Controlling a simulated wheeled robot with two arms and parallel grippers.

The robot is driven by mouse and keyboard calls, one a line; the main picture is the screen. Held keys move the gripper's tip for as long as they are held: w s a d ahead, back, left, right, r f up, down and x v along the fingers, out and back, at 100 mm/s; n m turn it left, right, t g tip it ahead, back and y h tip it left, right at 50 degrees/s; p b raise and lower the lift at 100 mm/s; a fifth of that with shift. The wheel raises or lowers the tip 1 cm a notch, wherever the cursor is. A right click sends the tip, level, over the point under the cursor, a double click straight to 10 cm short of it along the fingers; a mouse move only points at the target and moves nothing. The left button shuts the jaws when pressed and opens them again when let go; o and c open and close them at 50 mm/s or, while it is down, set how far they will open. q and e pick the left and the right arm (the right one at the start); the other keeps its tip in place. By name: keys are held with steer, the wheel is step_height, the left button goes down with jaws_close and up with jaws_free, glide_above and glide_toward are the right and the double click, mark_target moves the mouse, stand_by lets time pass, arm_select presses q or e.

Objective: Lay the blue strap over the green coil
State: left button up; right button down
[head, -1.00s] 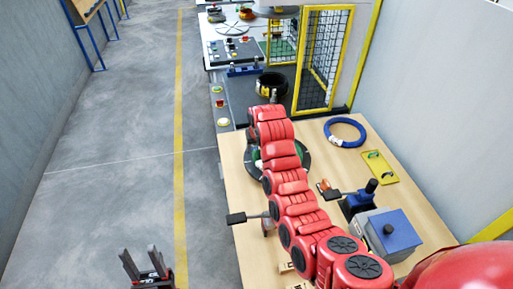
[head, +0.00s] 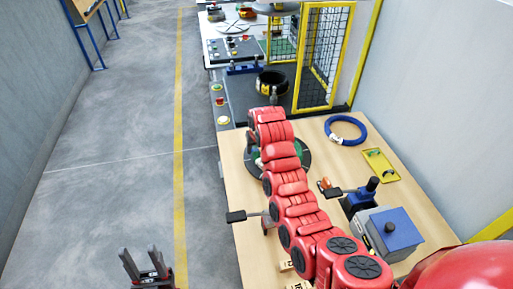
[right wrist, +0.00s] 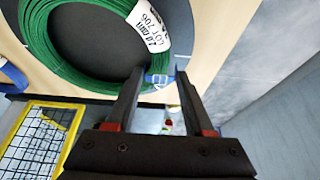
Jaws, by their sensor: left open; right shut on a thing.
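The green coil (right wrist: 65,55) with a white label lies on a dark round disc (right wrist: 100,22) in the right wrist view. In the head view, the disc (head: 303,157) and a sliver of the coil show behind my right arm. My right gripper (right wrist: 160,75) is shut on a small blue piece of the strap (right wrist: 158,80), at the coil's edge nearest the gripper. The rest of the strap is hard to make out. My right arm hides that gripper in the head view. My left gripper (head: 144,262) is open and empty over the floor at the lower left.
A blue ring (head: 345,130) lies at the table's back right, near a yellow tray (head: 381,165). A grey box with a blue top (head: 391,233) and a lever device (head: 362,197) stand on the right. A yellow mesh guard (head: 318,60) stands beyond the table. The left floor is clear.

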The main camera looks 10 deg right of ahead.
mark_target(257, 159)
steer(key=shift+f+b, duration=0.5)
steer(key=shift+f, duration=0.5)
steer(key=shift+c, duration=1)
jaws_free()
steer(key=shift+r, duration=0.15)
steer(key=shift+s+r, duration=0.15)
steer(key=shift+r, duration=0.15)
steer(key=b+v, duration=0.2)
steer(key=v, duration=0.2)
steer(key=p+v, duration=0.8)
steer(key=v, duration=0.4)
steer(key=shift+s+r+p, duration=0.2)
steer(key=shift+r+p, duration=0.1)
steer(key=shift+p, duration=0.05)
